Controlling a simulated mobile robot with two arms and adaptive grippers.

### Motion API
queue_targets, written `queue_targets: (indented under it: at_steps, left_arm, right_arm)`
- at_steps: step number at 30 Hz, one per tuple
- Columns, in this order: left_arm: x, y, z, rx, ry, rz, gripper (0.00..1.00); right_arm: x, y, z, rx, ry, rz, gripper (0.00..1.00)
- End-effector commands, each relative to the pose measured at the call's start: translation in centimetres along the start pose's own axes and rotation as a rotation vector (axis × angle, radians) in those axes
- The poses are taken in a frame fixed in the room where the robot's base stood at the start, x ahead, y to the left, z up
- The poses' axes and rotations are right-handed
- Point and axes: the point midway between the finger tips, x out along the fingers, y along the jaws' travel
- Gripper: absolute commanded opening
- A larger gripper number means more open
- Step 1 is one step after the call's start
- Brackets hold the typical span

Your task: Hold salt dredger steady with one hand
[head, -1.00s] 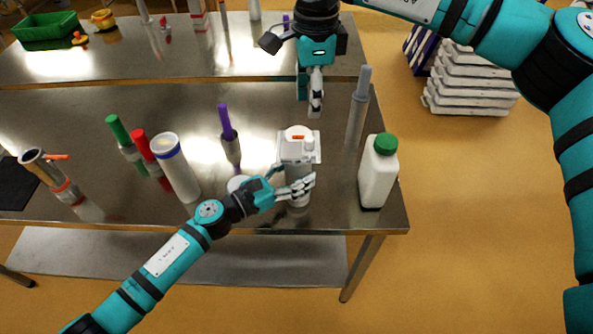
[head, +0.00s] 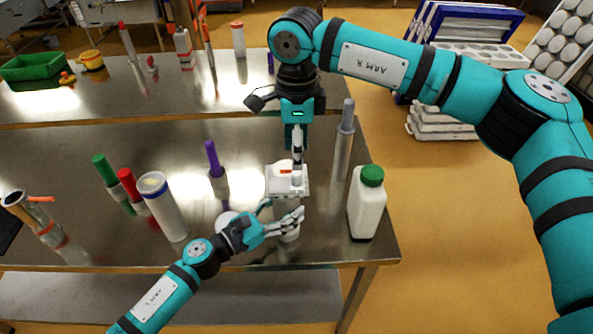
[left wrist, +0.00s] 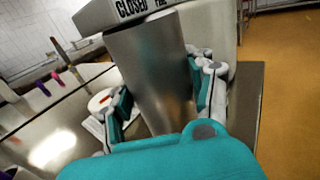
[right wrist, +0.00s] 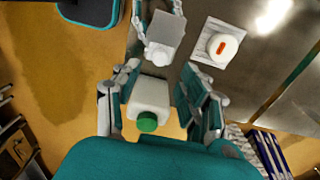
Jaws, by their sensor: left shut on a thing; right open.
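The salt dredger is a grey metal cylinder (left wrist: 150,75) with a square pale top marked "CLOSED" (left wrist: 140,12). In the head view its body (head: 287,205) stands near the front edge of the table, roughly upright. My left gripper (head: 284,214) is shut around the body from the left, a finger on each side. In the right wrist view the pale top (right wrist: 165,38) shows from above. My right gripper (head: 297,163) hangs over the dredger with fingers pointing down. It is open and empty in the right wrist view (right wrist: 160,78). I cannot tell whether the dredger touches the table.
A white bottle with a green cap (head: 366,208) stands to the right. A grey tube (head: 343,145) stands behind it. A round white piece with an orange mark lies on a white sheet (right wrist: 205,58). Coloured-handled tools and a white tube (head: 165,210) stand to the left.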

Motion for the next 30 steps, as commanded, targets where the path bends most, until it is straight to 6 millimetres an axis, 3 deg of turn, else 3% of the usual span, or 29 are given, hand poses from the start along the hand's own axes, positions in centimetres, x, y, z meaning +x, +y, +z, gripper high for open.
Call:
queue_targets:
  at_steps: [3, 9, 22, 30]
  left_arm:
    - [0.0, 0.0, 0.0, 0.0, -0.001, 0.0, 0.09]
    - [0.0, 0.0, 0.1, 0.0, -0.001, 0.0, 0.09]
    - [0.0, 0.0, 0.1, 0.0, -0.001, 0.0, 0.09]
    - [0.0, 0.0, 0.1, 0.0, -0.001, 0.0, 0.09]
  right_arm:
    - [2.5, 0.0, -0.1, 0.001, 0.001, 0.003, 0.43]
    - [5.3, 0.0, -0.1, 0.001, 0.0, 0.001, 0.43]
    - [6.3, -0.1, -0.1, 0.001, 0.0, -0.001, 0.43]
    - [6.3, -0.1, -0.1, 0.001, 0.0, -0.001, 0.09]
